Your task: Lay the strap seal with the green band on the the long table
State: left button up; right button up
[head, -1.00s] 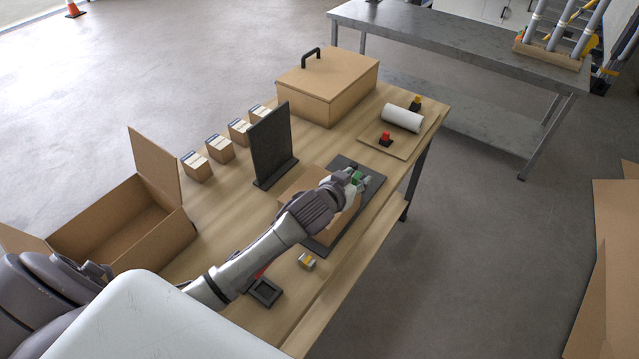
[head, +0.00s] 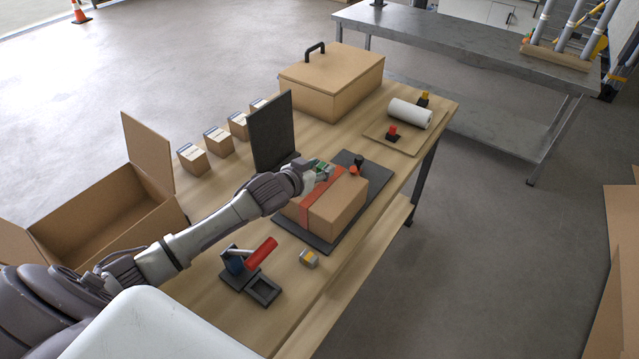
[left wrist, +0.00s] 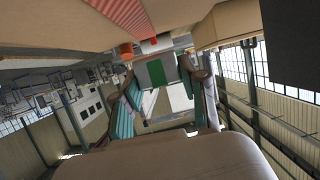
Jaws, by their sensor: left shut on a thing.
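The strap seal with the green band (head: 320,167) is in the jaws of my left gripper (head: 326,173), which is shut on it. It is partly hidden by the fingers. The gripper is at the far left side of a carton (head: 338,207) with a red strap, near its top; I cannot tell whether they touch. In the left wrist view the green band (left wrist: 154,73) shows between the fingers of the left gripper (left wrist: 165,95). The wooden long table (head: 225,275) carries the carton on a dark mat (head: 322,247). My right gripper is not in view.
Another small seal with a yellow band (head: 309,258) lies on bare wood near a red-handled tool (head: 262,252). A dark upright plate (head: 270,130) stands behind the gripper. An open box (head: 105,225) is at left, a lidded box (head: 330,82) at the back. A steel table (head: 460,60) stands beyond.

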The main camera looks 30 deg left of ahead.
aim_at(319, 186)
pick_arm(q)
notch_tip(319, 186, down, 4)
jog(key=b, duration=0.3)
jog(key=shift+r, duration=0.35)
jog(key=shift+f, duration=0.2)
jog(key=o, duration=1)
jog(key=shift+o, duration=0.6)
